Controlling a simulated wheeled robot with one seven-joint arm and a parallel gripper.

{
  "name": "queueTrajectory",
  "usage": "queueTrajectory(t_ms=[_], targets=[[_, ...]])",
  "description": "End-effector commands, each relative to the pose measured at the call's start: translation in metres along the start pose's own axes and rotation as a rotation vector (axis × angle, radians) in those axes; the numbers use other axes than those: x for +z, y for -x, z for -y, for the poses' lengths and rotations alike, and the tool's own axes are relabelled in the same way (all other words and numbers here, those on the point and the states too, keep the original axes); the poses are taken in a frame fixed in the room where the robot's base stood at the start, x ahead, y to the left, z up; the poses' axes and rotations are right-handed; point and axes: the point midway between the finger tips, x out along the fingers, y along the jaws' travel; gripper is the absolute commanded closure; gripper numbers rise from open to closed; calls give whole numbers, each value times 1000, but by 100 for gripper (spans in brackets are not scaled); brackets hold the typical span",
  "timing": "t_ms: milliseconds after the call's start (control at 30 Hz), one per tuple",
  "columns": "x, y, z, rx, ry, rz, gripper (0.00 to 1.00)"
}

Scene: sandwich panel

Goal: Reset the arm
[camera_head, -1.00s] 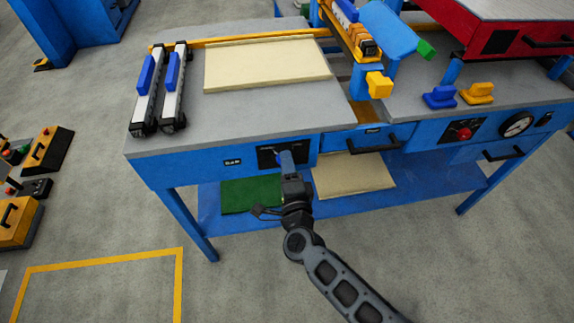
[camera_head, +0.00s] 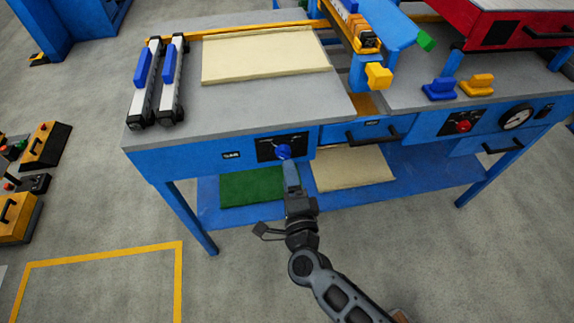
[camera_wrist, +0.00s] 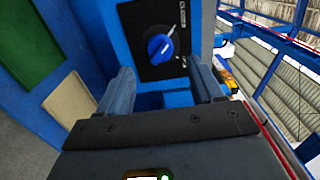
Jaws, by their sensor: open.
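My gripper (camera_head: 290,170) is in front of the blue workbench (camera_head: 205,165), just below and in front of a blue knob (camera_head: 283,151) on a black panel. In the wrist view my gripper (camera_wrist: 158,88) is open, with its two fingers apart and nothing between them. The knob (camera_wrist: 158,47) shows beyond the fingertips, apart from them. My arm reaches up from the bottom of the head view.
A cream panel (camera_head: 265,55) and two clamp bars with blue handles (camera_head: 169,64) lie on the grey top. A drawer handle (camera_head: 374,137) sits right of the knob. A lower shelf holds a green panel (camera_head: 250,187) and a cream one. Open floor lies in front.

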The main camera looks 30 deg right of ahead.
Motion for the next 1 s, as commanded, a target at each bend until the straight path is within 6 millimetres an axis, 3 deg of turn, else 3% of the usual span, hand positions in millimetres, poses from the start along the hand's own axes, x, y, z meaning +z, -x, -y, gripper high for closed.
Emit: queueTrajectory(t_ms=[200,767,867,1000], targets=[[0,17,0,0,0,0,34],[0,19,0,0,3,1,34],[-4,29,1,-1,32,10,34],[-18,68,8,-9,153,45,34]])
